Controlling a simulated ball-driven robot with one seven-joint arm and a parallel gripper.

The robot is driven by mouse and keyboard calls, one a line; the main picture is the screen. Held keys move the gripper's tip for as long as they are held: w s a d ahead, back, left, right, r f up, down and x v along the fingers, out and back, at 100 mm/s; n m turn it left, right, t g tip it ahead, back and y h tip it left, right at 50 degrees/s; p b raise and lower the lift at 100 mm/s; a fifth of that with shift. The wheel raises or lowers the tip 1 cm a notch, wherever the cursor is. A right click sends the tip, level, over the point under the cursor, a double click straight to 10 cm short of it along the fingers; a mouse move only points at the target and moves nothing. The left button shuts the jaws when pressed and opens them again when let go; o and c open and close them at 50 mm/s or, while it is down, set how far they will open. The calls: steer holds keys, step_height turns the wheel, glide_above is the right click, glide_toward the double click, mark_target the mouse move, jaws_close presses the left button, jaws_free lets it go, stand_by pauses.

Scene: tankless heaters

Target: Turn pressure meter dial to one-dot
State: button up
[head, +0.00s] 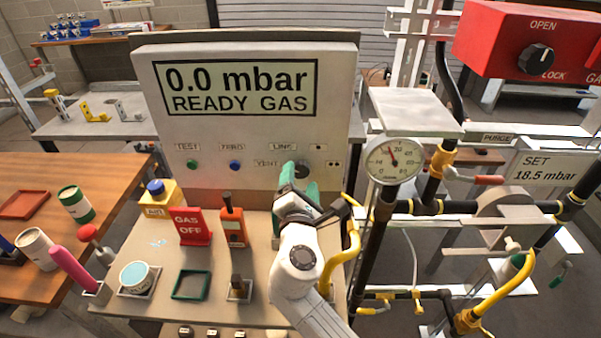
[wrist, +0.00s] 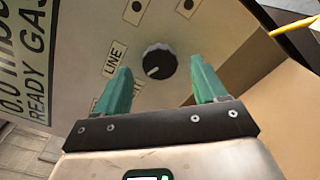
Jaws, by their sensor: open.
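The pressure meter (head: 245,125) is a large pale panel reading "0.0 mbar READY GAS". Its black round dial (head: 303,168) sits at the lower right, also seen in the wrist view (wrist: 160,61). The dial's white mark points down-left in the wrist view, toward the VENT side. LINE (wrist: 115,57) is readable; VENT is partly hidden by a finger. The one-dot label (wrist: 136,11) and another label (wrist: 187,6) are near the top edge. My gripper (wrist: 161,72) is open and empty, its green fingers on either side of the dial, apparently not touching it.
A red GAS OFF sign (head: 194,227), an orange tool (head: 232,222) and a green frame (head: 191,285) stand on the bench left of my arm. Yellow pipe (head: 347,262) and a round gauge (head: 393,160) are close on the right.

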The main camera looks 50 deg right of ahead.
steer(key=shift+x, duration=1.05)
steer(key=c, duration=1.1)
steer(key=shift+o, duration=0.2)
